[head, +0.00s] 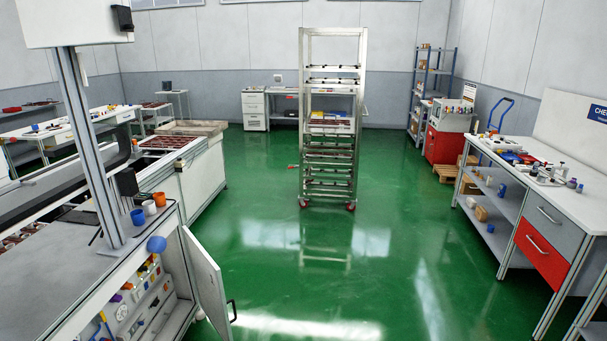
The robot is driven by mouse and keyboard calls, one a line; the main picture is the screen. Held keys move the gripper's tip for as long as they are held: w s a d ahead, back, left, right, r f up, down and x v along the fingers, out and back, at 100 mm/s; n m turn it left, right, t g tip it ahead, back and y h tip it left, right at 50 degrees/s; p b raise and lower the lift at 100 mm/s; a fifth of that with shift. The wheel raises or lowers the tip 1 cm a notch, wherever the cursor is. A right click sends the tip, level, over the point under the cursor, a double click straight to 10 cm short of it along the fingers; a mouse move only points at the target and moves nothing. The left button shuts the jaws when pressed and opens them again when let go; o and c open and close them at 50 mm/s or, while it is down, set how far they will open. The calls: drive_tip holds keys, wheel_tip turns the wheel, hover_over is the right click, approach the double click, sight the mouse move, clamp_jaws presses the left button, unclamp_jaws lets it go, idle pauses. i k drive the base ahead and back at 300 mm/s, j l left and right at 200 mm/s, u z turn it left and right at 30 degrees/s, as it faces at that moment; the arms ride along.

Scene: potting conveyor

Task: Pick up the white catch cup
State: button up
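The white catch cup (149,208) stands near the right edge of the grey machine top at the left. It is in a short row between a blue cup (138,217), nearer to me, and an orange cup (160,199), farther away. The cups stand close together; I cannot tell whether they touch. My gripper is not in view.
A metal post (88,140) rises left of the cups. Below them, a cabinet door (206,285) hangs open into the aisle, with a blue knob (156,244) nearby. A wheeled rack (304,120) stands mid-room. The green floor (330,270) ahead is clear.

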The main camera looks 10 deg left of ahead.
sight(150, 208)
drive_tip(key=i+u, duration=0.15)
drive_tip(key=i, duration=0.45)
drive_tip(key=i+l+u, duration=0.2)
drive_tip(key=i, duration=0.4)
drive_tip(key=i+u, duration=0.15)
drive_tip(key=i, duration=0.5)
drive_tip(key=i+j+u, duration=0.2)
drive_tip(key=i+u, duration=0.5)
drive_tip(key=u, duration=0.2)
drive_tip(key=i+u, duration=0.4)
drive_tip(key=i+l+u, duration=0.2)
drive_tip(key=i+u, duration=0.4)
